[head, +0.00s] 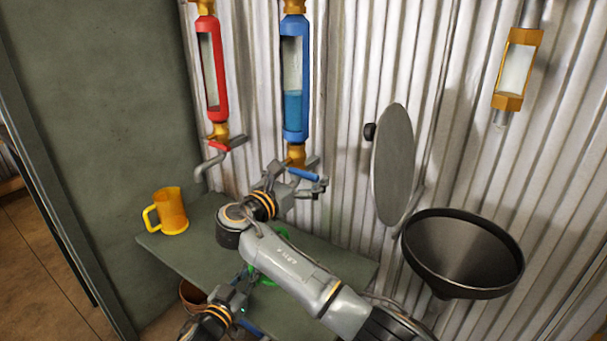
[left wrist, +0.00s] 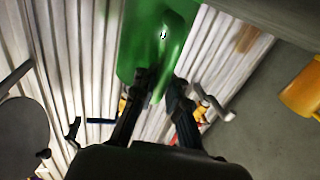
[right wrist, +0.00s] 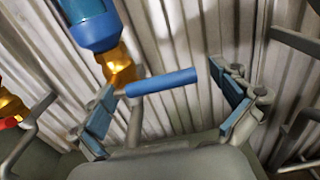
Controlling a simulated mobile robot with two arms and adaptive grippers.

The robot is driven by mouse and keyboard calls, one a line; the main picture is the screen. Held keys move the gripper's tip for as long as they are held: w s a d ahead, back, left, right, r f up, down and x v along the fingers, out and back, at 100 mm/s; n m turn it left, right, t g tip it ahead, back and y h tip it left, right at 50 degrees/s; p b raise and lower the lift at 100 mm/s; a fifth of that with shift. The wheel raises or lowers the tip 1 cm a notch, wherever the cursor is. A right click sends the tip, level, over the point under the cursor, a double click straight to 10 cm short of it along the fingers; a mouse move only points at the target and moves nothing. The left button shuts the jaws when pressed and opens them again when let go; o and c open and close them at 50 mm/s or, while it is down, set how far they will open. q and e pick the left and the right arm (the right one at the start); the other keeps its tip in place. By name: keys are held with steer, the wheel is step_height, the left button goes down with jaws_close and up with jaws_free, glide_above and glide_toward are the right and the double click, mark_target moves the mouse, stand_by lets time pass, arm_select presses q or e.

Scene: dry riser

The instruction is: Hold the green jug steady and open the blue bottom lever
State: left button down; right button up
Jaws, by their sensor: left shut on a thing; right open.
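The green jug (head: 283,232) is mostly hidden behind my right arm in the head view. In the left wrist view the jug (left wrist: 155,40) fills the upper middle, and my left gripper (left wrist: 157,92) is shut on a narrow part of it. My left gripper shows low in the head view (head: 240,285). The blue bottom lever (right wrist: 162,82) sticks out sideways below the blue tube's brass fitting. My right gripper (right wrist: 170,105) is open with the lever lying between its spread fingers; I cannot tell if they touch. In the head view the lever (head: 304,174) is beside this gripper.
The blue tube (head: 292,80) is partly filled with blue liquid. A red tube (head: 212,70) with a spout hangs to its left. A yellow jug (head: 172,212) stands on the shelf (head: 185,248). A round disc (head: 394,165) and dark funnel (head: 462,250) are at right.

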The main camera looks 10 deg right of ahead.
steer(key=shift+w+d, duration=0.15)
steer(key=shift+c, duration=0.2)
steer(key=c, duration=1.5)
